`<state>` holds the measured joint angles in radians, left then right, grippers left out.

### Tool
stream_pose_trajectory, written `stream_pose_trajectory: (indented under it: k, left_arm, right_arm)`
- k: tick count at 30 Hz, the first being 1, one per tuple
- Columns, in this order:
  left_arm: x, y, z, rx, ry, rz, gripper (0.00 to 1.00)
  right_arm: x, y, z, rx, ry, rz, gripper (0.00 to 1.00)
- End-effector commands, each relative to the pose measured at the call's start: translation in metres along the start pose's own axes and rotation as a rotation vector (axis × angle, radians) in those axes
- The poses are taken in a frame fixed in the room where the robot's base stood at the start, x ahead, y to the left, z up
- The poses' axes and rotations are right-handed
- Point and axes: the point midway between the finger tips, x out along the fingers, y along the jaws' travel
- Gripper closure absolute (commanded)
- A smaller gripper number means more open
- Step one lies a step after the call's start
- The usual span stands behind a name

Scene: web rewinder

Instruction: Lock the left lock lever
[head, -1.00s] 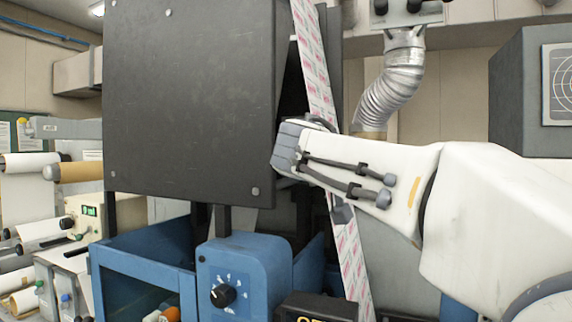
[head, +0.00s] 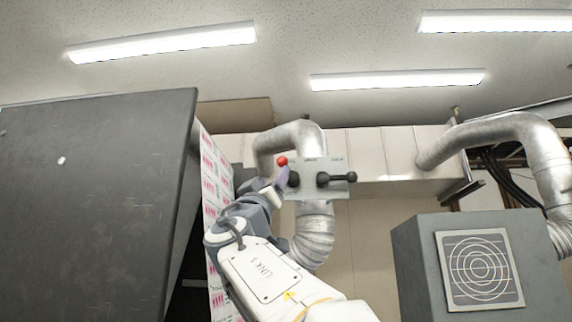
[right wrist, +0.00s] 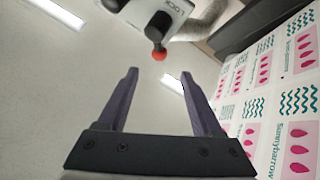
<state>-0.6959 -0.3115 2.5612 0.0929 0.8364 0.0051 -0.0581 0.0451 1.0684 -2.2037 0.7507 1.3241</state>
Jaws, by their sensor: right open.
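A small grey panel (head: 309,191) hangs in front of the pipe in the head view and bears two levers. The left lock lever (head: 282,161) has a red knob and points up and slightly left from its dark hub. The other lever (head: 338,178) is all black and points right. In the right wrist view the red knob (right wrist: 160,54) is just beyond the fingertips, roughly centred between them. My right gripper (right wrist: 159,74) is open and empty; in the head view its purple fingers (head: 276,184) are just below and left of the red knob. My left gripper is not in view.
A large dark machine plate (head: 95,190) fills the left, with a printed web (head: 216,175) beside my right arm. A silver pipe (head: 312,240) runs behind the panel. A grey box with a round grille (head: 480,268) stands at the right.

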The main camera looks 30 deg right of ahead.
Motion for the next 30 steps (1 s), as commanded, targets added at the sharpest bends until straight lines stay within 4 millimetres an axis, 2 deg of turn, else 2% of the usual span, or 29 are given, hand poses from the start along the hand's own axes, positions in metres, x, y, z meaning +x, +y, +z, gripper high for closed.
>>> stream_pose_trajectory:
  k: [1,3,15,21,30]
  left_arm:
    - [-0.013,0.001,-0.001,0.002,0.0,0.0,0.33]
    - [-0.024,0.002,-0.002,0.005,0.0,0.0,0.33]
    - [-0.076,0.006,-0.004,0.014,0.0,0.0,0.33]
    - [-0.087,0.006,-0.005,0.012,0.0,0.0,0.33]
    - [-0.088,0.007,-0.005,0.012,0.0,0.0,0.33]
  right_arm:
    - [0.012,0.002,-0.004,-0.002,-0.002,0.001,0.33]
    - [0.023,0.002,-0.004,-0.003,-0.004,0.001,0.33]
    - [0.08,0.004,-0.001,-0.003,-0.005,0.003,0.33]
    - [0.092,0.003,0.001,-0.003,-0.004,0.003,0.33]
    - [0.094,0.003,0.003,-0.002,-0.004,0.004,0.33]
